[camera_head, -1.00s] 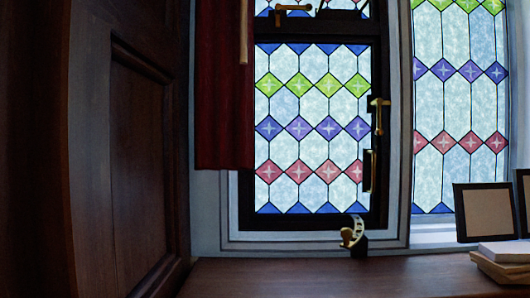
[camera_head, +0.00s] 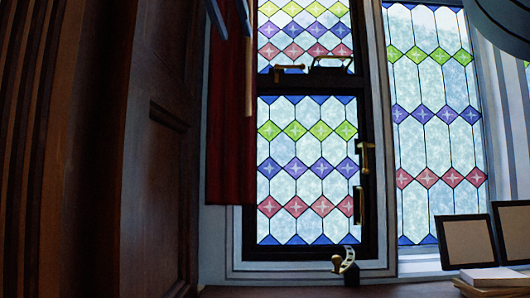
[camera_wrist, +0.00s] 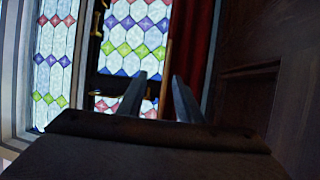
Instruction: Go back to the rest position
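My gripper (camera_wrist: 159,76) shows in the wrist view as two dark, straight fingers with a clear gap between their tips. It is open and nothing sits between the fingers. Beyond them are the stained-glass window (camera_wrist: 135,40) and the red curtain (camera_wrist: 196,45). In the head view, two thin blue-grey bars at the top edge, in front of the curtain (camera_head: 230,120), look like my fingers. The rest of my arm cannot be made out clearly. No marker of the rest position is visible.
A dark wooden panel (camera_head: 165,190) stands close on the left. Black frames (camera_head: 466,243) and stacked books (camera_head: 492,279) are at the lower right. A brass window stay (camera_head: 344,262) is on the sill. A grey rounded shape (camera_head: 505,20), unclear, is at the upper right.

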